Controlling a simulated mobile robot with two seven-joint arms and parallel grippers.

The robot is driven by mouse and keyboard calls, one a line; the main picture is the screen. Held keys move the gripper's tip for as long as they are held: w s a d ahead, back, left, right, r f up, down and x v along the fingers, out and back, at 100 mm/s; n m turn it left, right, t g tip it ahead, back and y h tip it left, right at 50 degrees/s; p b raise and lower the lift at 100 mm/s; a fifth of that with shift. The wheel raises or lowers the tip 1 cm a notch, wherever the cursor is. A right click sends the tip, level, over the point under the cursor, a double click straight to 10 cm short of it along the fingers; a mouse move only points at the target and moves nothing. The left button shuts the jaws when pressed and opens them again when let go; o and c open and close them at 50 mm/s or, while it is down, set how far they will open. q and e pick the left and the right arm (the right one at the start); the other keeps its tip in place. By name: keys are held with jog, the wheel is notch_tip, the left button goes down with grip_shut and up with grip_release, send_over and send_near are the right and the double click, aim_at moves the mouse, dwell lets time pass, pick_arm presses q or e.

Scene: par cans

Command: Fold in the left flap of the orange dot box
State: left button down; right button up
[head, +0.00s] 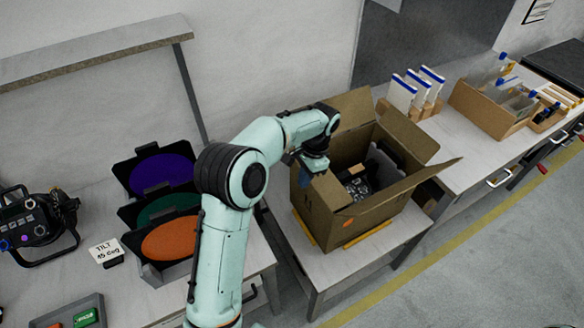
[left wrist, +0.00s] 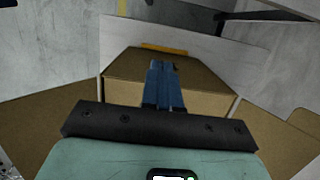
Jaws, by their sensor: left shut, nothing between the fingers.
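The brown cardboard box (head: 375,215) stands open on a small table, with an orange dot on its near face. Its back flap (head: 352,108), right back flap (head: 408,136) and near right flap (head: 408,184) stand out from the rim. Dark equipment (head: 356,184) lies inside. My left gripper (head: 306,178) is at the box's left side, its blue fingers pointing down. In the left wrist view the fingers (left wrist: 164,80) are shut and empty, in front of brown cardboard (left wrist: 205,82). My arm partly hides the left flap, and I cannot tell its angle. My right gripper is out of view.
A yellow strip (head: 368,236) shows at the box's base. Left of my arm, holders with purple, green and orange discs (head: 170,238) stand on another table. A long bench (head: 470,150) with cartons is at the right. Floor is clear at lower right.

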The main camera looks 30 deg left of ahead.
pick_arm(q)
jog(key=s+v, duration=0.1)
jog(key=v, duration=0.7)
jog(key=shift+s+a+r, duration=0.2)
jog(key=shift+a+r, duration=0.15)
jog(key=shift+r, duration=0.15)
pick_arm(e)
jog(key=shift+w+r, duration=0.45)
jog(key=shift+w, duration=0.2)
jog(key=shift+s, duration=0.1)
